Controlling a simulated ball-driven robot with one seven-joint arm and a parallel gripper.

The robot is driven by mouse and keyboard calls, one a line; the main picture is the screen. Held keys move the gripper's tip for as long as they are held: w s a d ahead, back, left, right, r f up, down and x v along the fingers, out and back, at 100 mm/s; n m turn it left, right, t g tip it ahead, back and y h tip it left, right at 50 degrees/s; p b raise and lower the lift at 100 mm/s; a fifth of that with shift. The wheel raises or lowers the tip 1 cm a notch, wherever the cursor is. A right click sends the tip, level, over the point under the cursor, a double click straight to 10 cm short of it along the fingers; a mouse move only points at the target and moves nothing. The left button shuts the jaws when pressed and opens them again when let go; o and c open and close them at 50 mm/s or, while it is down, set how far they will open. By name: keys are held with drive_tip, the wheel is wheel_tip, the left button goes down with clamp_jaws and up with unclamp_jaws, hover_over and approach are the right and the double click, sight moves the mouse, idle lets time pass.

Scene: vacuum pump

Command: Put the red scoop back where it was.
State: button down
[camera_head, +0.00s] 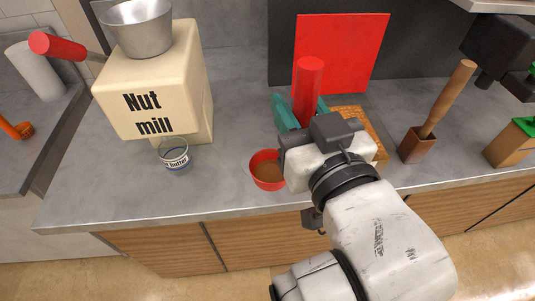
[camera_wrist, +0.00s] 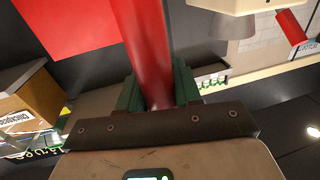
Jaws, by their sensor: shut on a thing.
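A red upright handle (camera_head: 308,78) stands between the green fingers of my gripper (camera_head: 304,110), which is shut on it. In the wrist view, the red handle (camera_wrist: 145,45) passes between the green fingers of my gripper (camera_wrist: 158,90). A round red cup (camera_head: 267,171) with brown content is at the counter's front, just left of my gripper. It looks like the scoop's bowl, but my gripper hides any join to the handle. I cannot tell whether the cup touches the counter.
The cream nut mill (camera_head: 155,90) stands left, with a small labelled jar (camera_head: 174,155) in front. A red panel (camera_head: 340,50) is behind my gripper. An orange-brown board (camera_head: 375,140) and a brown block (camera_head: 415,147) with a wooden handle are right. Counter between jar and red cup is clear.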

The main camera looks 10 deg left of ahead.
drive_tip(key=w+a+f+p, duration=0.1)
drive_tip(key=w+a+f, duration=0.3)
drive_tip(key=w+f, duration=0.8)
drive_tip(key=shift+w+f, duration=0.25)
drive_tip(key=shift+f, duration=0.05)
drive_tip(key=shift+f, duration=0.15)
drive_tip(key=c, duration=0.8)
unclamp_jaws()
